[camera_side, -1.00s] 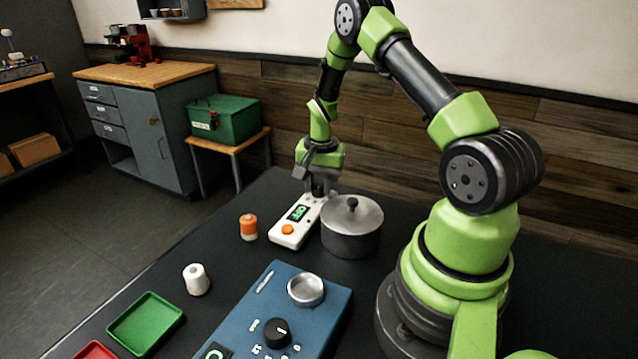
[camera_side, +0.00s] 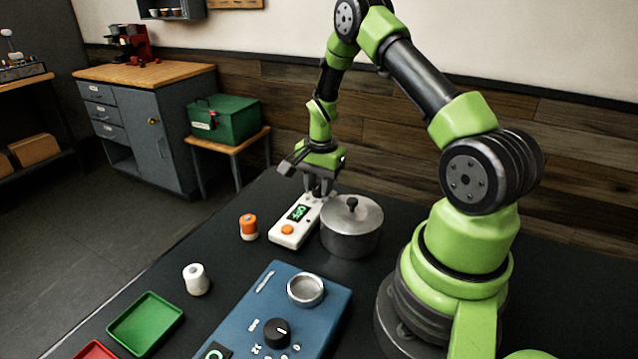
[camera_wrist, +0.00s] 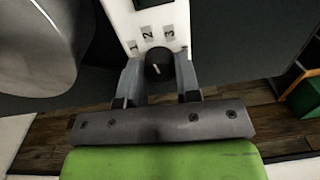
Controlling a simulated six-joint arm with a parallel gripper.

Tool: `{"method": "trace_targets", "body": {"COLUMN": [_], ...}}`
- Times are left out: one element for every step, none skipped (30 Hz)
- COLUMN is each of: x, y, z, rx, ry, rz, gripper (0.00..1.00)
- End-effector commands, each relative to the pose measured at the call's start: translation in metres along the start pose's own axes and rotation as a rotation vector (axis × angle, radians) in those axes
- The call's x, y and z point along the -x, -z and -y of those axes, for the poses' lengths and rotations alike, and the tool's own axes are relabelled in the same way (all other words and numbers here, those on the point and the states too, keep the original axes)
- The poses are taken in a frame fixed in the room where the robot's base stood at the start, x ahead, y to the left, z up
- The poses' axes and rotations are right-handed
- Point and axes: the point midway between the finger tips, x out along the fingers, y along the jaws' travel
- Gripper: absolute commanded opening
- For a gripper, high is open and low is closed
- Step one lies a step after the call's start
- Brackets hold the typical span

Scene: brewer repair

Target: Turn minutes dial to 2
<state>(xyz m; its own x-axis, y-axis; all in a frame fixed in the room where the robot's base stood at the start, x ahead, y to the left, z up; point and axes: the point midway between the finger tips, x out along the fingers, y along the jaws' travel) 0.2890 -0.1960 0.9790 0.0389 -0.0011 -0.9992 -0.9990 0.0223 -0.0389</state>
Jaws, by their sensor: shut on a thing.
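The minutes dial is a small black knob (camera_wrist: 158,66) with a white pointer line, on the end of a white timer box (camera_side: 291,231). In the wrist view the numbers 1, 2 and 3 are printed on the white face beyond it. The pointer looks close to the 2, but I cannot tell exactly. My gripper (camera_wrist: 160,78) is shut on the dial, one finger on each side. In the side view my gripper (camera_side: 319,190) points down at the far end of the box and hides the dial. The box has a lit green display and an orange button.
A lidded metal pot (camera_side: 352,240) stands close to the right of the timer box.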

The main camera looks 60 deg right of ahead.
Motion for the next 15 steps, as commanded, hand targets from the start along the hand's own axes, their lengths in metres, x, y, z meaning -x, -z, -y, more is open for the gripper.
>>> {"method": "trace_targets", "body": {"x": [0.0004,0.0004,0.0004,0.0004,0.0004,0.0003,0.0003,0.0003,0.0002,0.0002,0.0002,0.0001,0.0002,0.0007,0.0023], "y": [-0.0012,-0.0012,-0.0012,-0.0012,-0.0011,-0.001,-0.0009,-0.0008,-0.0007,-0.0007,-0.0006,-0.0005,-0.0005,-0.0004,-0.0003], "z": [-0.0004,-0.0004,-0.0004,-0.0004,-0.0003,-0.0003,-0.0002,-0.0002,-0.0002,-0.0001,-0.0001,-0.0001,-0.0001,0.0,0.0002], "rx": [-0.001,-0.001,-0.001,-0.001,-0.001,-0.001,0.0,0.0,0.0,0.0,0.0,0.0,0.001,0.001,0.001], "ry": [-0.003,-0.003,-0.003,-0.003,-0.003,-0.002,-0.002,-0.002,-0.002,-0.001,-0.001,-0.001,-0.001,-0.001,0.0], "rz": [0.003,0.003,0.004,0.003,0.003,0.003,0.003,0.002,0.002,0.002,0.002,0.001,0.001,0.001,0.001], "gripper": [0.07,0.07,0.35,0.42,0.49,0.56,0.56,0.56,0.56,0.56,0.56,0.56,0.56,0.56,0.56]}}
